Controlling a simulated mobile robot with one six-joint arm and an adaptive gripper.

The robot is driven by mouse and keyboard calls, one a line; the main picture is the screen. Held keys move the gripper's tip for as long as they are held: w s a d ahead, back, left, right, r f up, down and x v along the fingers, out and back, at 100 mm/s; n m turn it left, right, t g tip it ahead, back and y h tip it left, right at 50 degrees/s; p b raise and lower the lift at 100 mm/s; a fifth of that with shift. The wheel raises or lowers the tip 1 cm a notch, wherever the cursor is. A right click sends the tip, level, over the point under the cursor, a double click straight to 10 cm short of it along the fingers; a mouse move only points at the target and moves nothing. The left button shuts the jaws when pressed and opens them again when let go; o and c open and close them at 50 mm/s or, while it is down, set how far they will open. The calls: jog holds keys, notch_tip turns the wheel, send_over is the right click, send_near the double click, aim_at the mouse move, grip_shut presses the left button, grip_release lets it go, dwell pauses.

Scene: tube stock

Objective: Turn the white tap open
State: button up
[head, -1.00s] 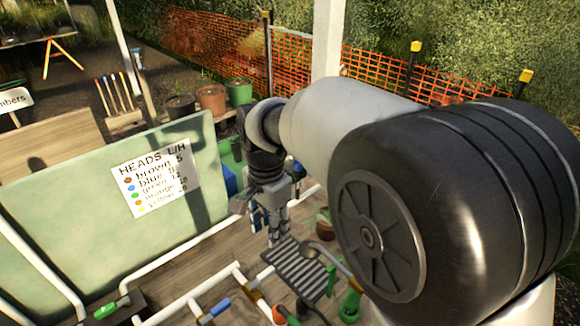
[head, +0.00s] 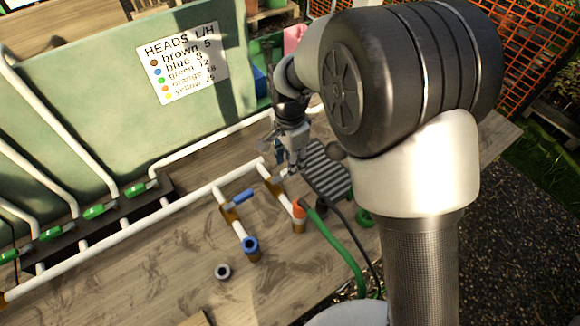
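White pipework (head: 150,232) lies along the wooden bench, with two short branches at its right end. The left branch has a tap with a blue handle (head: 243,195) and ends in a blue-ringed outlet (head: 250,244). On the right branch, a small white piece that looks like the white tap (head: 281,174) sits above the orange outlet (head: 299,209). My gripper (head: 291,167) points down right beside it. I cannot tell if they touch, or whether the fingers are open, as they are small and blend with the white parts.
A dark ribbed grate (head: 326,172) lies right of my gripper. A green hose (head: 343,250) and a black cable run down the bench. A loose grey ring (head: 223,271) lies in front. Several green-handled taps (head: 93,211) stand left. A green board (head: 90,105) with a sign (head: 182,62) stands behind.

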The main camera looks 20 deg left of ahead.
jog(key=shift+f, duration=1.05)
jog(key=shift+c, duration=0.6)
grip_shut()
